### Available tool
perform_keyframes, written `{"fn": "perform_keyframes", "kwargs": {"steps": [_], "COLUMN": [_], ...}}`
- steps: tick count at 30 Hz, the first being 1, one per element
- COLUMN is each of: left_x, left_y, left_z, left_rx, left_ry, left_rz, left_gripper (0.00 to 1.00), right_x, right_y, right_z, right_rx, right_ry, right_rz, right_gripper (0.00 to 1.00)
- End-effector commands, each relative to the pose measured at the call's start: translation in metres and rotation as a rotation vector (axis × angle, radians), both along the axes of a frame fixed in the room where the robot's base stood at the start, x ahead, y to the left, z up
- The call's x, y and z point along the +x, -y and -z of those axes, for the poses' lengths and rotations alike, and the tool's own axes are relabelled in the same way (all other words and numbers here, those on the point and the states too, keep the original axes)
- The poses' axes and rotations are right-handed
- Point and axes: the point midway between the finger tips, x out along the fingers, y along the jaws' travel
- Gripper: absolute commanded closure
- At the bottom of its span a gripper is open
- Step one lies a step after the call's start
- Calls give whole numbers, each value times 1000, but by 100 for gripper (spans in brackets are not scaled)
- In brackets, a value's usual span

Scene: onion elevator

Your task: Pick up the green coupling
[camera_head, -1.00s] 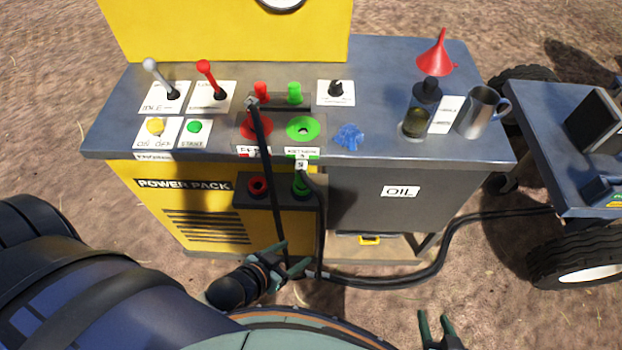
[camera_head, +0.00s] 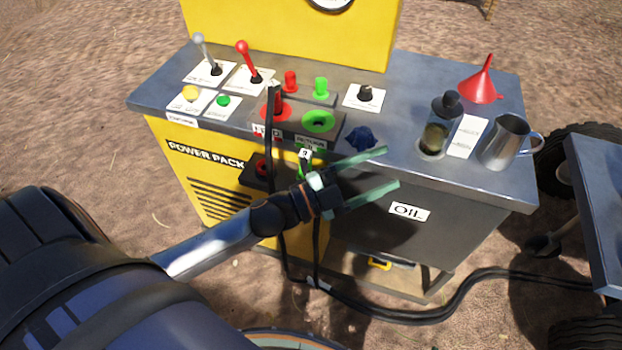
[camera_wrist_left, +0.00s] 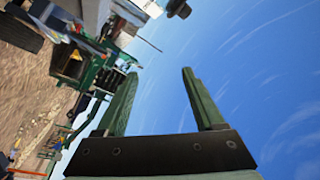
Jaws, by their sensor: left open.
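Green shows at the front socket (camera_head: 303,170) of the yellow power pack, just below a small numbered tag. My left gripper's wrist covers part of it, so I cannot tell coupling from socket. A green cap (camera_head: 321,88) stands upright on the bench top behind a green ring (camera_head: 318,121). My left gripper (camera_head: 391,168) is open and empty in front of the grey oil cabinet, its fingers pointing right, past the green socket. In the left wrist view, its two green fingers (camera_wrist_left: 156,95) stand apart with only sky between them. My right gripper is out of view.
A black hose (camera_head: 271,140) rises in front of the panel beside a red ring (camera_head: 275,109). A blue crumpled cloth (camera_head: 361,138), a bottle (camera_head: 437,130), a metal mug (camera_head: 506,142) and a red funnel (camera_head: 482,82) are on the bench. Hoses run along the ground.

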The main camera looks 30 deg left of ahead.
Motion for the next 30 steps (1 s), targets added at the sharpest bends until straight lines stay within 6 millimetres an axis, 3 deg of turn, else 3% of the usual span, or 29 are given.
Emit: {"fn": "perform_keyframes", "kwargs": {"steps": [1,3,5,8,11,15,18,21,25,30], "left_x": [-2,-14,-27,-44,-47,-31,-17,-9,-6,2], "left_y": [13,32,42,44,19,-54,-112,-158,-188,-191], "left_z": [-16,-32,-34,-18,11,42,45,37,30,49], "left_rx": [103,257,408,694,1025,1508,1792,1985,2099,2114], "left_ry": [151,332,466,630,712,673,563,447,353,334], "left_rz": [109,265,397,606,782,938,975,972,959,960], "left_gripper": [30,30,30,30,30,30,30,30,30,30], "right_x": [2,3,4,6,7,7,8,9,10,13], "right_y": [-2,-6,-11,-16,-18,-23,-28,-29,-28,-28], "right_z": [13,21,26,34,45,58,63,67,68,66], "right_rx": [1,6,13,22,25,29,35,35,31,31], "right_ry": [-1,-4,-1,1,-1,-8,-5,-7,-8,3], "right_rz": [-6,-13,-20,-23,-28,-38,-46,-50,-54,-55], "right_gripper": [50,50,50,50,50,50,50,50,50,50]}}
